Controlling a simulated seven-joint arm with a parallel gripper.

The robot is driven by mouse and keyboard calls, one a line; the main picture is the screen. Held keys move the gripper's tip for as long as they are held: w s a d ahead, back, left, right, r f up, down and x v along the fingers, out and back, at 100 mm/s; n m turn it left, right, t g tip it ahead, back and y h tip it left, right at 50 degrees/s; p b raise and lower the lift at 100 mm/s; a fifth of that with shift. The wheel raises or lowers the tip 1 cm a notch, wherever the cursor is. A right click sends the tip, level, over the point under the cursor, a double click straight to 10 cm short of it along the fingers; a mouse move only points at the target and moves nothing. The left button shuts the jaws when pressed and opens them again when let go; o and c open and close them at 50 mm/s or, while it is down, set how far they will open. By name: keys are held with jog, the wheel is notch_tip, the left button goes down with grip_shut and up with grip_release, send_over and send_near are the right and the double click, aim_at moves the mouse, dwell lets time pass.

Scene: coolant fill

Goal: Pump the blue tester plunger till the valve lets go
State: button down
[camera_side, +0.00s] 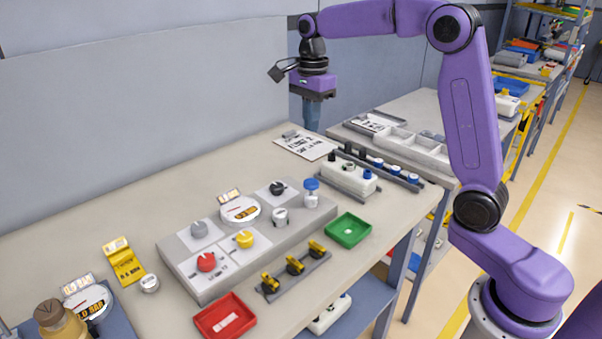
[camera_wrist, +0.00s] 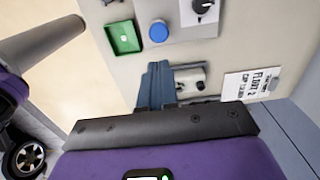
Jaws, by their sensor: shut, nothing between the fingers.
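The blue tester plunger (camera_side: 311,184) shows in the side view as a blue cap on a pale cylinder. It stands upright at the right end of the grey panel (camera_side: 205,290). In the wrist view its round blue top (camera_wrist: 158,32) lies near the green tray, beyond my fingertips. My gripper (camera_side: 312,124) hangs pointing down, high above the bench and well apart from the plunger. Its blue-grey fingers (camera_wrist: 156,66) are together and empty in the wrist view. The valve cannot be told for sure among the panel's fittings.
The green tray (camera_side: 348,230) sits just right of the panel, and a red tray (camera_side: 225,317) at its front. A white block with knobs (camera_side: 348,178) stands behind the plunger, partly under my fingers in the wrist view. Yellow-and-black clips (camera_side: 294,265) line the front.

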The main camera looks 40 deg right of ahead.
aim_at(311, 181)
dwell(0.4)
notch_tip(311, 181, down, 14)
jog(key=shift+r, duration=0.1)
dwell(0.5)
jog(key=shift+s+f, duration=0.1)
jog(key=shift+f, duration=1.4)
jog(key=shift+r, duration=0.5)
notch_tip(311, 181, up, 14)
jog(key=shift+f, duration=0.25)
dwell(0.7)
